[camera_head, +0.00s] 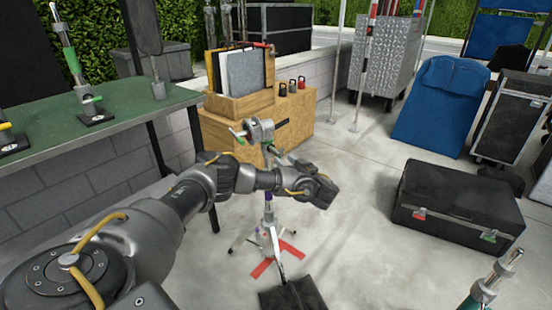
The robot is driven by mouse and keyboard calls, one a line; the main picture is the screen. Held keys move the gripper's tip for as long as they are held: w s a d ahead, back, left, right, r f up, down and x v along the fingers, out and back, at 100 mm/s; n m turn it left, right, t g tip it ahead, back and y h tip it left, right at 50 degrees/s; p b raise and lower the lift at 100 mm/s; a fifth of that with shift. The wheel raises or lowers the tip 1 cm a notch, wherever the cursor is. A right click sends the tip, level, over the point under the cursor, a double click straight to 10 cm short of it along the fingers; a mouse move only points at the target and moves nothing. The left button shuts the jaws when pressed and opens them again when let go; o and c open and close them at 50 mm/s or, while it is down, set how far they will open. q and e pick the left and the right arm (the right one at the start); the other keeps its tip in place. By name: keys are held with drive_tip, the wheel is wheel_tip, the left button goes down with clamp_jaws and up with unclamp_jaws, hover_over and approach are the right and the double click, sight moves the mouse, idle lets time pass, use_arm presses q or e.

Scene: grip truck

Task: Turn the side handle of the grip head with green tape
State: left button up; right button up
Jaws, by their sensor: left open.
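The grip head (260,130) is a silver clamp on top of a light stand (268,225) in the middle of the view. A green-marked handle (238,133) sticks out from its left side. My left arm reaches across from the left, in front of the stand, and hides part of its column. My left gripper (328,192) is open, right of the stand and lower in the picture than the grip head. It appears apart from the head and the handle, and its fingers are small and dark here. My right gripper is not in view.
A green-topped table (130,112) with metal stands is at left. A wooden crate (210,130) stands behind the grip head. A black case (455,205) lies at right, and a metal post with green tape (490,285) rises at bottom right. Red tape and a dark bag (292,295) are on the floor.

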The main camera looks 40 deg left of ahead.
sight(280, 156)
use_arm(q)
drive_tip(key=x, duration=0.6)
drive_tip(key=shift+a, duration=0.25)
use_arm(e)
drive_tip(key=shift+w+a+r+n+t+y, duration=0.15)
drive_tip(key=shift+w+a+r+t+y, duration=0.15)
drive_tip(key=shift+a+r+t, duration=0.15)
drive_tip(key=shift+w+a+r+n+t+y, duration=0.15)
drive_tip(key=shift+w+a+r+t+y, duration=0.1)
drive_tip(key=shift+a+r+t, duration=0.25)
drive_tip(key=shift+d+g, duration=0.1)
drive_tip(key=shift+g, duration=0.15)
use_arm(q)
clamp_jaws()
